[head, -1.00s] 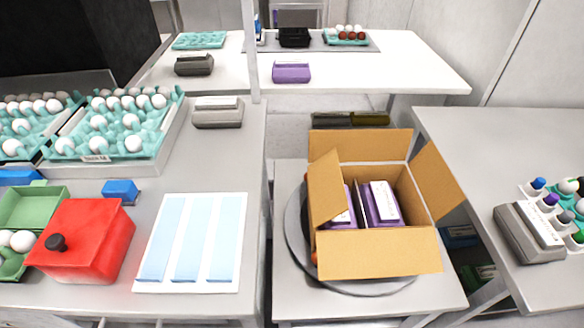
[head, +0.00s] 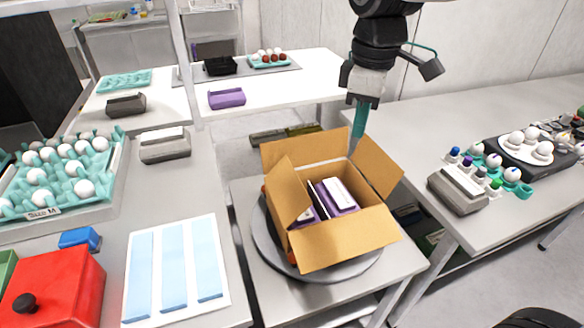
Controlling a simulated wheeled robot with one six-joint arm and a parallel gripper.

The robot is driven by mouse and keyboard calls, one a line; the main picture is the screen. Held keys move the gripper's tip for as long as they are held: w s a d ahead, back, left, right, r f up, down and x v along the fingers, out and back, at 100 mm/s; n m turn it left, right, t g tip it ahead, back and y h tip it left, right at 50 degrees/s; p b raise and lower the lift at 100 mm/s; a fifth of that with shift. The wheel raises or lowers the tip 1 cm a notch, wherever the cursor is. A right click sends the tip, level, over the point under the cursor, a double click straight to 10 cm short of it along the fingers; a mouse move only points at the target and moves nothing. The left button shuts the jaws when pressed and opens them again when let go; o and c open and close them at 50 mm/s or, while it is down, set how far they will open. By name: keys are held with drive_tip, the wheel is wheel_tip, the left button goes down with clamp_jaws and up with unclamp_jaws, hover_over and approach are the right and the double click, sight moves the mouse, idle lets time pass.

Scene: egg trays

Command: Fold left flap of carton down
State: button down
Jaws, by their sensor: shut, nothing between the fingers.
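An open cardboard carton (head: 345,240) stands on a round grey turntable (head: 262,245) on a low table. Its left flap (head: 287,193) stands up and leans inward over the opening. The back flap (head: 303,151) stands up, the right flap (head: 377,168) tilts outward, and the front flap hangs outward. Purple egg boxes (head: 333,197) with white labels are inside, partly hidden by the left flap. My gripper (head: 359,130), with teal fingers, is shut and empty, pointing down behind the carton between the back and right flaps. I cannot tell whether it touches the carton.
Left table holds a red box (head: 52,290), blue strips on a white sheet (head: 130,305) and an egg tray (head: 62,180). Right table holds a grey carton (head: 458,190) and small coloured items. A purple carton (head: 227,98) sits on the back table.

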drive_tip(key=w+a+f+n, duration=0.3)
drive_tip(key=w+a+n, duration=0.1)
drive_tip(key=a, duration=0.3)
drive_tip(key=w+a+f+n, duration=0.2)
drive_tip(key=w+a+n, duration=0.2)
drive_tip(key=a, duration=0.2)
approach(294, 181)
wheel_tip(294, 181, down, 3)
drive_tip(key=a, duration=0.3)
drive_tip(key=shift+w+d+f+g, duration=0.2)
drive_tip(key=shift+d+f+g, duration=0.1)
drive_tip(key=shift+d+f, duration=1.05)
drive_tip(key=shift+d, duration=0.05)
